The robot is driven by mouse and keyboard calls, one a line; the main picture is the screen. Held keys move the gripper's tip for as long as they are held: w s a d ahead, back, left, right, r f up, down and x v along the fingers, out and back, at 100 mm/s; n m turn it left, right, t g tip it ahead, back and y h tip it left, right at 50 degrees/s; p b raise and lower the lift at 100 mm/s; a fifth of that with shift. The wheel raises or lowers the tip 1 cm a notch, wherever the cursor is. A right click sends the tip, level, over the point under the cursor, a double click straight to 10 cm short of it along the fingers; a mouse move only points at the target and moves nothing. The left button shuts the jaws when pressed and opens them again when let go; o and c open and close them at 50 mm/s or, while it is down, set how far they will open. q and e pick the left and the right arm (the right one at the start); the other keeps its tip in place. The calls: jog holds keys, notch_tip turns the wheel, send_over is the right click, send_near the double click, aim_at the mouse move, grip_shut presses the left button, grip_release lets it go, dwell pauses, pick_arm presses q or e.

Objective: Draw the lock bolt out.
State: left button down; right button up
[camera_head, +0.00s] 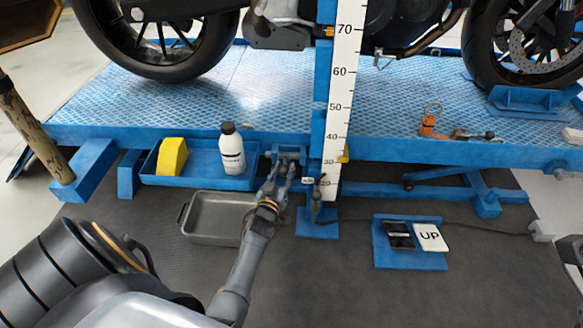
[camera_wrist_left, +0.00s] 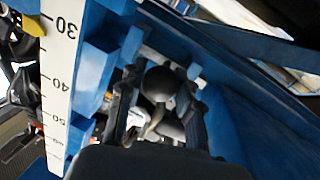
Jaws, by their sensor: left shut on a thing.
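The lock bolt shows in the left wrist view as a dark round knob (camera_wrist_left: 158,83) with a short metal stem, in front of the blue lift frame. My left gripper (camera_head: 286,165) reaches the blue bracket below the platform edge, left of the measuring scale. In the left wrist view its two dark fingers (camera_wrist_left: 160,92) stand on both sides of the knob, shut on it. In the head view the fingers hide most of the bolt, so how far it sits in its bracket cannot be told.
The white scale (camera_head: 341,90) stands on a blue post right of my gripper. A blue tray (camera_head: 205,178) holds a yellow block (camera_head: 172,157) and a white bottle (camera_head: 232,150). A grey bin (camera_head: 212,217) and an UP pedal (camera_head: 431,237) are on the floor.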

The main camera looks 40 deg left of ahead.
pick_arm(q)
jog(key=shift+s+a, duration=0.15)
jog(key=shift+a, duration=0.1)
jog(key=c, duration=1.3)
grip_release()
jog(key=o, duration=0.4)
jog(key=shift+s+a, duration=0.1)
jog(key=shift+s+d, duration=0.2)
jog(key=shift+s, duration=0.05)
jog(key=v, duration=1.1)
jog(key=shift+s, duration=0.2)
